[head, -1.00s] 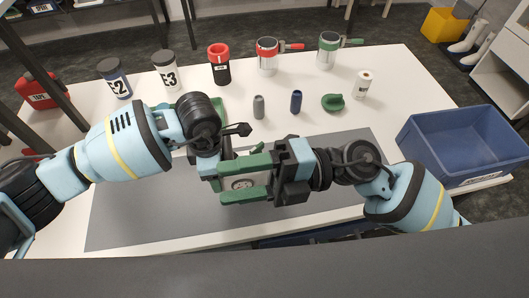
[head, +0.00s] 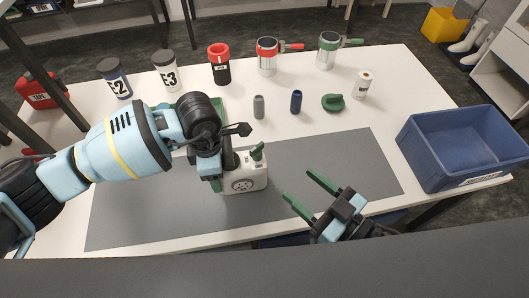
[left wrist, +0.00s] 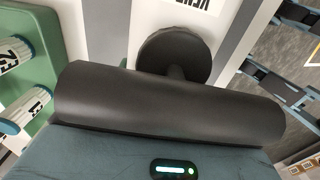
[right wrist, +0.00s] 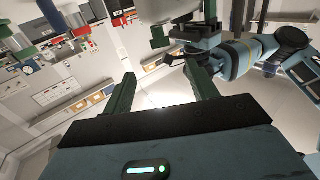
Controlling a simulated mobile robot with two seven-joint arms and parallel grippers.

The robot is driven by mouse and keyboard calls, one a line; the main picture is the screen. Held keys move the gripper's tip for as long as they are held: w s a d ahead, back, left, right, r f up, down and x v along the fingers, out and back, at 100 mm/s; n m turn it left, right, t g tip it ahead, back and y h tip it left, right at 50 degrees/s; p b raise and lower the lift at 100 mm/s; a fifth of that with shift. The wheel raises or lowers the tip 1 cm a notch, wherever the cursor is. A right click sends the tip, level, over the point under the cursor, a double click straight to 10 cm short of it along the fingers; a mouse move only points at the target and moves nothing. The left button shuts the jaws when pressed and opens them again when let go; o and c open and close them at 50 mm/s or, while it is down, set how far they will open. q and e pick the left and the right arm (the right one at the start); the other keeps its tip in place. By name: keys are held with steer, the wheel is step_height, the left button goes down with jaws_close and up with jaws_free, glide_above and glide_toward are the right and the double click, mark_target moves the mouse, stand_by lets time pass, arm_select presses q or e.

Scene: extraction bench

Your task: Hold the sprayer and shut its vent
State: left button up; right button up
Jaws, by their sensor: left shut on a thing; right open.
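The sprayer (head: 243,180) is a small white tank with a round dark-marked label on its front, on the grey mat. A black cylinder (left wrist: 170,103) and a black disc (left wrist: 174,56) fill much of the left wrist view. My right gripper (head: 298,185) is open and empty, right of the sprayer and apart from it. Its green fingers also show in the right wrist view (right wrist: 160,95).
Along the back stand labelled jars (head: 165,71), a red-lidded black jar (head: 219,66) and red and green cans (head: 328,52). Small grey and blue cylinders (head: 296,102) and a green piece (head: 333,102) lie nearer. A blue crate (head: 425,165) stands at right. The mat's right part (head: 350,155) is free.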

mark_target(258, 150)
steer(key=shift+w+a, duration=0.1)
steer(key=x, duration=1.1)
steer(key=shift+w+a, duration=0.25)
steer(key=shift+w, duration=0.05)
steer(key=c, duration=1)
